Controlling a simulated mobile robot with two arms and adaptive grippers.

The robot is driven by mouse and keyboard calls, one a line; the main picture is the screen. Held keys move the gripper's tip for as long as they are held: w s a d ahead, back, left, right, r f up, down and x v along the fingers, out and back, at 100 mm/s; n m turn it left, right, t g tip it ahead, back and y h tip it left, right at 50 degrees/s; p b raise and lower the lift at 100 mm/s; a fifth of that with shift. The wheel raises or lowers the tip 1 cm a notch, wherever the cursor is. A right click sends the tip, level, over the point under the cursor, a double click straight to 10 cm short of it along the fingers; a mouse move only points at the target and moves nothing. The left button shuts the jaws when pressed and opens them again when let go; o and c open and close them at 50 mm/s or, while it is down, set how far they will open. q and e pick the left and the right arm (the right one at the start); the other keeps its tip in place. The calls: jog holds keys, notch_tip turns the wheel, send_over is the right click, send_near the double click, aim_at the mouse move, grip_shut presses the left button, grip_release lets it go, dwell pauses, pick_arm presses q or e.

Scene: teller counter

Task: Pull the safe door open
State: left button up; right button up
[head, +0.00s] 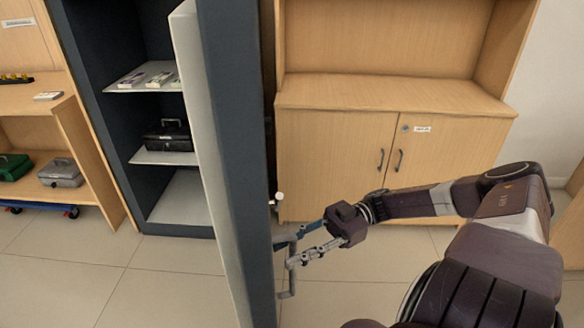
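The safe (103,60) is a tall dark blue-grey cabinet at left, with its inside and shelves in view. Its thick door (240,130) stands open, swung out toward me and seen nearly edge-on. A grey bar handle (287,294) is on the door's right-hand face, low down. My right gripper (288,250) reaches in from the right, its fingers on either side of the handle's upright bar and shut on it. My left gripper is not in view.
The safe's shelves hold a black cash box (168,136) and banknote bundles (146,79). A wooden cupboard (345,140) stands behind the door to the right. At far left, a wooden shelf unit holds a green box (14,167) and a grey box (61,173). Tiled floor (160,285) is clear.

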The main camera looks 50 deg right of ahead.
jog(key=v, duration=1.2)
dwell(0.5)
